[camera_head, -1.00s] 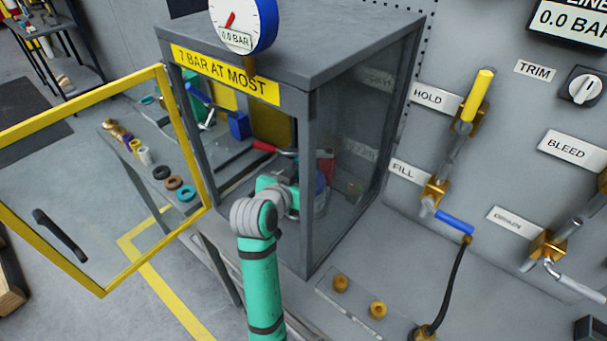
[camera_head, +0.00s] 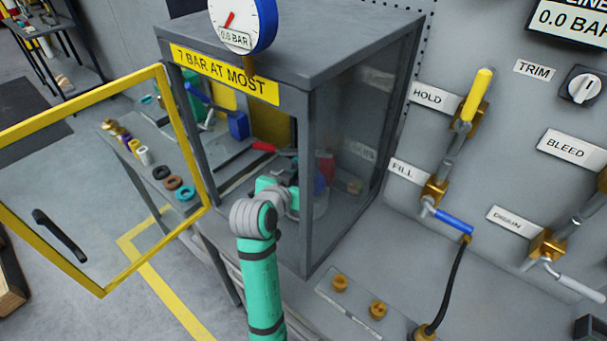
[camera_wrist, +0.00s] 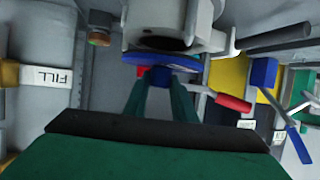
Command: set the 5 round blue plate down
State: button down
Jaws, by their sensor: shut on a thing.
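A round blue plate (camera_wrist: 160,60) shows nearly edge-on in the wrist view, just below a grey cylindrical body with a dark round opening (camera_wrist: 165,42). My gripper (camera_wrist: 160,78) is shut on the plate side, its two green fingers reaching up to it with a small blue piece between the tips. I cannot tell whether the plate touches the grey body. In the head view my gripper (camera_head: 290,198) is inside the grey cabinet (camera_head: 305,130), partly hidden behind the front corner post. The plate is not clear there.
The yellow-framed cabinet door (camera_head: 108,285) stands open to the left. Several coloured rings (camera_head: 172,183) lie on a side bench beyond it. A red handle (camera_wrist: 233,103) and blue block (camera_wrist: 264,72) are right of the plate. The corner post (camera_head: 305,240) is close to my arm.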

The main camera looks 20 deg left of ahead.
jog(key=shift+f, duration=0.85)
jog(key=c, duration=1.4)
grip_release()
jog(key=shift+f, duration=0.1)
jog(key=v, duration=1)
jog(key=shift+s, duration=0.3)
jog(key=shift+a, duration=0.15)
